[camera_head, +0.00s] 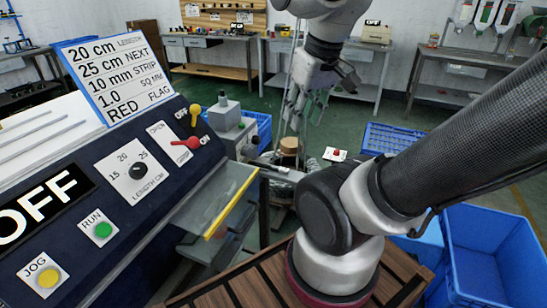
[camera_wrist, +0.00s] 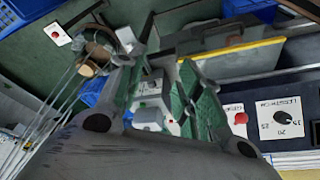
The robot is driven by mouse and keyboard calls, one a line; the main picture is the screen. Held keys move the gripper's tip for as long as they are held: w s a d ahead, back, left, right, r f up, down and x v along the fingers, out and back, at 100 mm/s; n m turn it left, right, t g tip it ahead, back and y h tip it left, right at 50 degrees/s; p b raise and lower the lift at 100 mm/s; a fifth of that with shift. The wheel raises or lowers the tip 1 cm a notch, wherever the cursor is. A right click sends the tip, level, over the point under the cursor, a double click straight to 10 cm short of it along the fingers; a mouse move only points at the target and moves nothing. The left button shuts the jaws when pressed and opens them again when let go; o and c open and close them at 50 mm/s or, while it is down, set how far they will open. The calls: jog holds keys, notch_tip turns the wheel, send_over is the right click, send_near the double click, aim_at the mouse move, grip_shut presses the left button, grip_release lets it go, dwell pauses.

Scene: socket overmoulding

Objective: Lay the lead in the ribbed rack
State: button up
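My gripper (camera_head: 305,108) hangs in the middle of the head view, pointing down, above and in front of a stand with thin pale upright rods. In the wrist view its two fingers (camera_wrist: 165,80) stand apart with a clear gap, and nothing shows held between them. I cannot make out a lead for certain in either view. A white ribbed surface (camera_head: 40,135) lies on top of the control machine at the left of the head view; whether it is the rack I cannot tell.
The control machine (camera_head: 135,205) with an OFF display fills the left. A tan spool-like piece (camera_head: 289,146) shows near the rods, and also in the wrist view (camera_wrist: 98,55). A grey box machine (camera_head: 232,125) stands behind. Blue crates (camera_head: 490,250) stand right; benches line the back wall.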

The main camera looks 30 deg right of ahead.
jog(key=w+d+f+m+g, duration=0.35)
jog(key=w+f, duration=0.25)
jog(key=f, duration=0.3)
jog(key=m, duration=2.2)
send_over(280, 168)
jog(key=f, duration=1.2)
jog(key=shift+s+f, duration=0.3)
jog(key=m, duration=0.2)
jog(key=shift+w+d+m, duration=0.1)
jog(key=shift+w+m, duration=0.25)
jog(key=shift+f+m, duration=0.1)
jog(key=shift+m, duration=0.2)
jog(key=shift+f, duration=0.4)
notch_tip(280, 168, down, 7)
jog(key=shift+r, duration=0.1)
